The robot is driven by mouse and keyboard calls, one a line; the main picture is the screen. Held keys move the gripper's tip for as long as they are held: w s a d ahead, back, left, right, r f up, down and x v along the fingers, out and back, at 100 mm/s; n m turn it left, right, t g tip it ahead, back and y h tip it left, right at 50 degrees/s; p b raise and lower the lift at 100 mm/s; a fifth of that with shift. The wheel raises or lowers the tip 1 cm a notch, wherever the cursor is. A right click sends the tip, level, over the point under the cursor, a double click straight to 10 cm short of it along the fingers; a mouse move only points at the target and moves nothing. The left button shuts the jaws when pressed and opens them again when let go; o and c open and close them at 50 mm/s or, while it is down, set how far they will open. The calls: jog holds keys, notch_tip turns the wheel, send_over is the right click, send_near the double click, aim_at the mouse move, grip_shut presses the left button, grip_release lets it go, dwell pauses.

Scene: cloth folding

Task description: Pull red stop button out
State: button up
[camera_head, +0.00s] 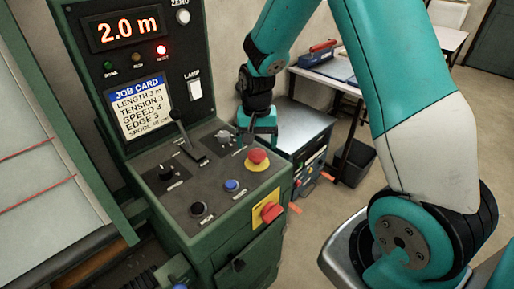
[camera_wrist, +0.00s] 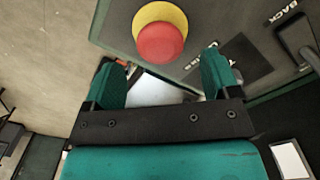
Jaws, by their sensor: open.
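The red stop button (camera_head: 257,156) sits on a yellow collar at the right side of the sloping control panel (camera_head: 222,205). In the wrist view the red button (camera_wrist: 160,44) with its yellow collar shows at the top, just past the fingertips. My gripper (camera_head: 258,138) is at the panel's back right, behind the button in the head view. In the wrist view its two green fingers (camera_wrist: 163,72) are spread apart with nothing between them. The button lies roughly between their lines, and I see no contact. The fingertips are partly hidden in the head view.
A lever (camera_head: 184,134), a blue button (camera_head: 232,186), a black knob (camera_head: 199,209) and other knobs stand on the panel. A red switch on a yellow plate (camera_head: 269,212) is on the cabinet's front. A dark drawer cabinet (camera_head: 292,128) stands behind my gripper.

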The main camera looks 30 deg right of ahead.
aim_at(257, 152)
jog(key=shift+f, duration=1.9)
